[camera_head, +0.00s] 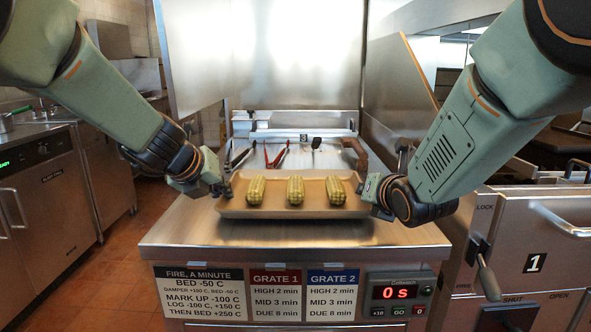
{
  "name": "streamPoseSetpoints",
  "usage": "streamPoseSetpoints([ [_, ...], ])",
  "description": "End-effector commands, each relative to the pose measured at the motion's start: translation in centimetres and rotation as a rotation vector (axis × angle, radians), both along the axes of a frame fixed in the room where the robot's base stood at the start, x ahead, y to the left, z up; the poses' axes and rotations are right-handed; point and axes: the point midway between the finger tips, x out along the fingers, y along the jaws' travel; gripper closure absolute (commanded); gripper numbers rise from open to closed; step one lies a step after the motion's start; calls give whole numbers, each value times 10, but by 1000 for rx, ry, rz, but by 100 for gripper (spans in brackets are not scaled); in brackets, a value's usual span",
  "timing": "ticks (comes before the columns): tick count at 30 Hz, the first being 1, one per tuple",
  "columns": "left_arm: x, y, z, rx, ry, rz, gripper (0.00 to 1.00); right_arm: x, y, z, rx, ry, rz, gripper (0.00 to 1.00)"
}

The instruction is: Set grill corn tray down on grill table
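A tan rectangular tray (228,207) carries three pieces of corn (295,190), lying side by side and apart. The tray is over the front part of the steel grill table (200,232). I cannot tell whether its underside touches the table. My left gripper (222,188) is at the tray's left end, and my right gripper (368,190) is at its right end. Both seem to meet the tray's end walls, but the fingers are small and partly hidden, so their grip is unclear.
Tongs with red handles (277,155), dark tongs (240,158) and a spatula (316,146) lie behind the tray. A timer (394,292) reading 0 s and printed signs (275,292) are on the table's front. A grill unit with a lever (487,275) stands at right.

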Motion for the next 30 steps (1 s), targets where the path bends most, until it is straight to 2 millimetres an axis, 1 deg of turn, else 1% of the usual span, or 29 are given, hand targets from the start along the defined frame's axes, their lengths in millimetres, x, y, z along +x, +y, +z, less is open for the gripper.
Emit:
streamPoseSetpoints([
  [5,0,-1,-7,-1,-2,-2,100,1,1,-7,-2,-5,2,100],
  [12,0,-1,-7,0,0,-2,79,0,0,-7,-2,-1,1,79],
  [15,0,0,-7,-1,0,-1,72,0,0,-7,-1,-1,1,72],
  [25,-2,1,-5,0,-1,0,72,0,0,-7,0,0,0,72],
  [29,-11,4,6,0,-2,-1,72,0,0,-7,0,0,0,72],
  [30,-16,6,10,-1,-2,0,72,0,0,-7,0,0,0,72],
])
